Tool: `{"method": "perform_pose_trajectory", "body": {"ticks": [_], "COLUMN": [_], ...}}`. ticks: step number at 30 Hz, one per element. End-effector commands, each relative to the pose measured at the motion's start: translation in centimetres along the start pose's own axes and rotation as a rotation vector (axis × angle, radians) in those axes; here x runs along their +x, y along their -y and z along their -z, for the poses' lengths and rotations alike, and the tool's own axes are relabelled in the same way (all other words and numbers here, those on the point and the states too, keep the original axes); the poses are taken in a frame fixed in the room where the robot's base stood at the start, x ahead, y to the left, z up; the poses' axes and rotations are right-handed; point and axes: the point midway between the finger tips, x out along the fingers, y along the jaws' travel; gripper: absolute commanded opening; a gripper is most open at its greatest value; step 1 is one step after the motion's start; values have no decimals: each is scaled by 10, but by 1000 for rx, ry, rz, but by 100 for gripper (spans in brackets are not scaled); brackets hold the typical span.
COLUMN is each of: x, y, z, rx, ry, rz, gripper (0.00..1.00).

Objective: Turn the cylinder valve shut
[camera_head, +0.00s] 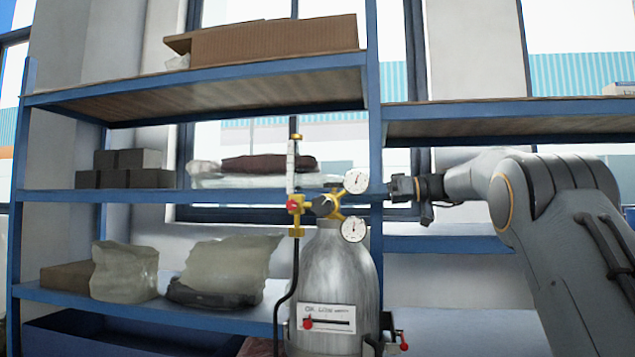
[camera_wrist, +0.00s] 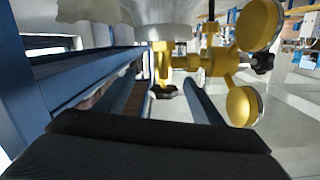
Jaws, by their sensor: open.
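A grey gas cylinder (camera_head: 335,275) stands upright in front of the shelves, with a yellow brass valve and regulator on top. In the wrist view, where the scene looks upside down, the cylinder's pale shoulder (camera_wrist: 170,10) is at the top. A dark valve handwheel (camera_wrist: 167,92) shows there on the end of the brass stem. Two gauges (camera_head: 356,181) sit at the regulator's right side in the head view. My gripper (camera_head: 392,189) is to the right of the upper gauge, pointing left, open and apart from the handwheel. Its dark body (camera_wrist: 150,150) fills the wrist view's lower edge.
A flowmeter tube (camera_head: 291,165) with a red knob (camera_head: 292,205) stands at the regulator's left, and a black hose runs down from it. A blue shelf rack (camera_head: 376,120) is close behind the cylinder. Its boards carry a cardboard box (camera_head: 275,43), dark blocks and wrapped bundles.

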Motion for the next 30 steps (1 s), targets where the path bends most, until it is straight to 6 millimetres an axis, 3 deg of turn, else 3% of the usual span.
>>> {"method": "perform_pose_trajectory", "body": {"ticks": [2,6,11,21,30], "x": [5,12,25,74,89], "y": [4,8,10,14,13], "z": [15,25,29,33,33], "rx": [-90,-169,-181,-178,-179], "ry": [-46,-87,-94,-92,-92], "rz": [34,62,65,63,61], "gripper": [62,62,62,62,62]}}
